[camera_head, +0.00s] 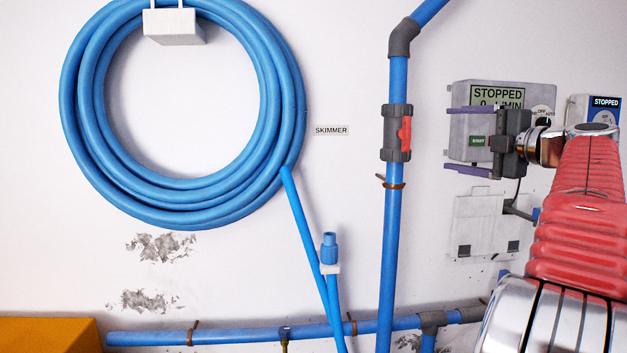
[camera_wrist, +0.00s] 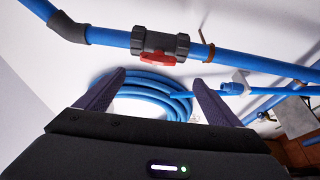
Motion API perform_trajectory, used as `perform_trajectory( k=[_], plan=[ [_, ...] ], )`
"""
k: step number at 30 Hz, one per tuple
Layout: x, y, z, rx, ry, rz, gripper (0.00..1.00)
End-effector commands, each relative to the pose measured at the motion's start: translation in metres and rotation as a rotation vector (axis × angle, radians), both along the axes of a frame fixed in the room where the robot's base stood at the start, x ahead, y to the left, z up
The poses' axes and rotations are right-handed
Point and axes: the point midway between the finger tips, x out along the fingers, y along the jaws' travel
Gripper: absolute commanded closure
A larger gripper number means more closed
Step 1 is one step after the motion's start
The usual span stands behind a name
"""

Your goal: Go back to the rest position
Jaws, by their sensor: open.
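My gripper (camera_head: 448,138) is on the right in the head view, pointing left, in front of the grey control box. Its two purple fingers are spread apart with nothing between them. In the wrist view the same open fingers (camera_wrist: 159,80) frame part of the coiled blue hose, which lies beyond them. My red arm comes in from the right edge and covers part of the wall.
A blue upright pipe (camera_head: 396,240) carries a grey valve with a red handle (camera_head: 405,134), left of my gripper. The control box (camera_head: 508,97) reads STOPPED. A coiled hose (camera_head: 85,110) hangs left; an orange object (camera_head: 45,337) is lower left.

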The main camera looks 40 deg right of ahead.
Motion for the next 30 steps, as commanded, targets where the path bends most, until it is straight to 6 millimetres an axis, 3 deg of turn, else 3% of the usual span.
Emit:
perform_trajectory(
  k=[7, 11, 21, 26, 30],
  plan=[
    [0.002, 0.001, 0.001, 0.000, -0.005, 0.000, 0.12],
    [0.017, 0.011, 0.011, 0.009, -0.046, -0.005, 0.12],
    [0.092, 0.073, 0.061, 0.150, -0.302, -0.073, 0.12],
    [0.114, 0.104, 0.067, 0.273, -0.398, -0.128, 0.12],
    [0.128, 0.132, 0.058, 0.400, -0.451, -0.179, 0.12]
  ],
)
